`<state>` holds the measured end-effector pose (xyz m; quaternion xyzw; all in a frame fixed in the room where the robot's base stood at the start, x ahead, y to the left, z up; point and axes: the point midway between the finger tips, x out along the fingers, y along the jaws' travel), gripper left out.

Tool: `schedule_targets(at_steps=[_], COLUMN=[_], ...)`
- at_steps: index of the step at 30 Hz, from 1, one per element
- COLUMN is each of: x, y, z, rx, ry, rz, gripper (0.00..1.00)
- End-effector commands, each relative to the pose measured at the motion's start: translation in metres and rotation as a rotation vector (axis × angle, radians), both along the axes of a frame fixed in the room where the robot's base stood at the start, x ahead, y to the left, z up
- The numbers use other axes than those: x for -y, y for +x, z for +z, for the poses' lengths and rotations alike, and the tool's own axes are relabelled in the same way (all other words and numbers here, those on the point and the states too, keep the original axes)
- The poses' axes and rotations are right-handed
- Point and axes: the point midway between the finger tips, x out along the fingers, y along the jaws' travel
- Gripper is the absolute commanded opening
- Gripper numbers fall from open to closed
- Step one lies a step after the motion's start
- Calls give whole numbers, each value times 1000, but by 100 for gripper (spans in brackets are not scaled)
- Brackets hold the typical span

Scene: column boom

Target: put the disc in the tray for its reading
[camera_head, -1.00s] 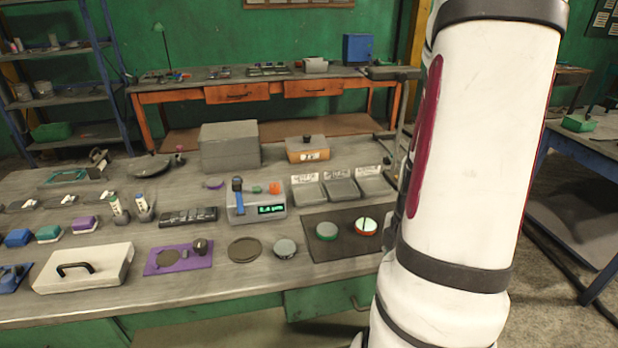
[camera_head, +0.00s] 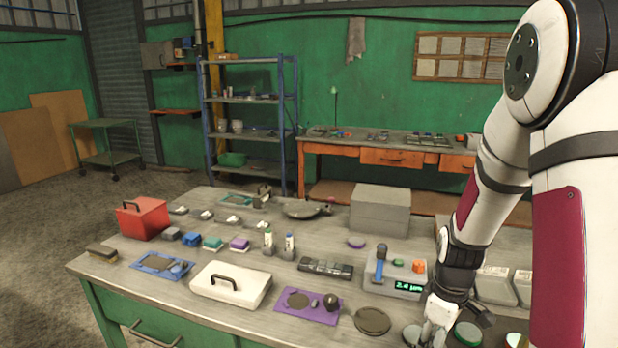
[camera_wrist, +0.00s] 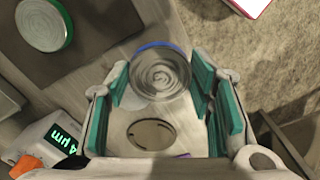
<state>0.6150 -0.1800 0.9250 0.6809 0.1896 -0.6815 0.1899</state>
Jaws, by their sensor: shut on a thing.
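A grey disc with a blue rim (camera_wrist: 160,74) lies between the teal finger pads of my gripper (camera_wrist: 161,78), which is shut on it. In the head view my gripper (camera_head: 434,332) is down at the bench's front edge, beside a grey disc (camera_head: 411,335) that it partly covers. The grey gauge (camera_head: 385,284) has a green lit display that seems to read 2.4 µm; the gauge also shows in the wrist view (camera_wrist: 38,137). Grey labelled trays (camera_head: 496,286) stand right of the gauge, partly behind my arm; their labels cannot be read.
A green-rimmed disc (camera_head: 467,333) and another pale disc (camera_head: 515,340) are at right on a dark mat (camera_wrist: 92,38). A dark round pad (camera_head: 372,321), a purple mat (camera_head: 289,310) and a white lidded case (camera_head: 240,288) lie to the left. A grey block (camera_head: 380,210) stands behind.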

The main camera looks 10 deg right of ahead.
Motion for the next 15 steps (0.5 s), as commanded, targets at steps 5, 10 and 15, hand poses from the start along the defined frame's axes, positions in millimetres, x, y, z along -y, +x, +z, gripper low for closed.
schedule_targets(at_steps=[5, 10, 15], x=[-51, -103, -147], y=[43, 74, 93], z=[-3, -7, -10], rx=[1, 1, 1], ry=[0, 0, 0], rz=[-155, -312, -442], gripper=[1, 1, 1])
